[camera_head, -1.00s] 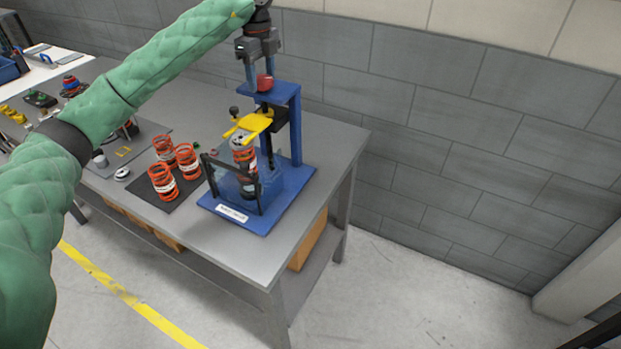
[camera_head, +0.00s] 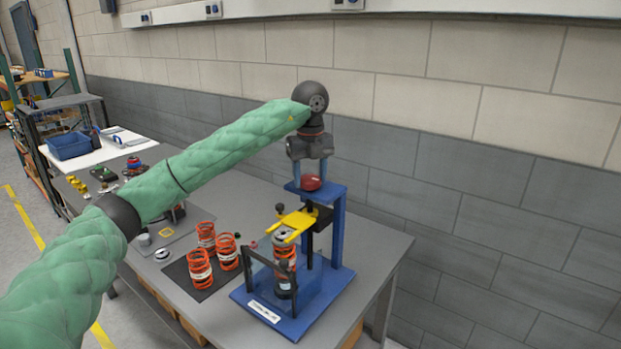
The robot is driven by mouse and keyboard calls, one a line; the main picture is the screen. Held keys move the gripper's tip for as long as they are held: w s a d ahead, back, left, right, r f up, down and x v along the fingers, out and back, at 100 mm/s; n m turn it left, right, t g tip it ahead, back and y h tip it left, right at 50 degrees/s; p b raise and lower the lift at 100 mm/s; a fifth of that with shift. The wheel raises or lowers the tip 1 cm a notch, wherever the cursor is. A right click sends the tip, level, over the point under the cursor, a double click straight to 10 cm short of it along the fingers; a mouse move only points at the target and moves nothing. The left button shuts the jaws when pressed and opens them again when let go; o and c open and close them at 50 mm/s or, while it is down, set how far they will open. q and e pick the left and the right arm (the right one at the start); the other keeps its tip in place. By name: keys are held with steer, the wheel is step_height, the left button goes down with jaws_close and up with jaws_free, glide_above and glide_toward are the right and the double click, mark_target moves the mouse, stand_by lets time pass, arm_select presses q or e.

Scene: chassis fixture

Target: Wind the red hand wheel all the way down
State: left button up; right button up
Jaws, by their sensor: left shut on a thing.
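The red hand wheel (camera_head: 311,184) sits on top of the blue press frame (camera_head: 338,232) on the bench. My left gripper (camera_head: 311,178) points straight down from above and is shut on the red hand wheel. The fingers partly hide the wheel. Below it, a yellow forked plate (camera_head: 294,226) is on the press's black carriage, above an orange spring (camera_head: 284,262) that stands upright on the blue base. I cannot tell whether the plate touches the spring's top. My right gripper is not in view.
A clear guard with a dark frame (camera_head: 272,270) stands before the spring. Several orange springs (camera_head: 200,268) stand on a dark mat to the left. Small parts and a blue bin (camera_head: 68,146) lie farther left. A block wall (camera_head: 470,200) stands behind.

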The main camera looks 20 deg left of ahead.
arm_select(q)
steer(key=shift+a+r, duration=0.1)
steer(key=shift+r, duration=0.1)
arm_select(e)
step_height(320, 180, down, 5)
arm_select(q)
steer(key=shift+m+b, duration=0.35)
steer(key=shift+m, duration=0.25)
steer(key=m+b, duration=0.2)
steer(key=m, duration=0.3)
steer(key=shift+f, duration=0.1)
steer(key=m+b, duration=0.3)
steer(key=m, duration=0.4)
steer(key=shift+m, duration=0.9)
steer(key=shift+m+b, duration=0.35)
steer(key=shift+m, duration=0.75)
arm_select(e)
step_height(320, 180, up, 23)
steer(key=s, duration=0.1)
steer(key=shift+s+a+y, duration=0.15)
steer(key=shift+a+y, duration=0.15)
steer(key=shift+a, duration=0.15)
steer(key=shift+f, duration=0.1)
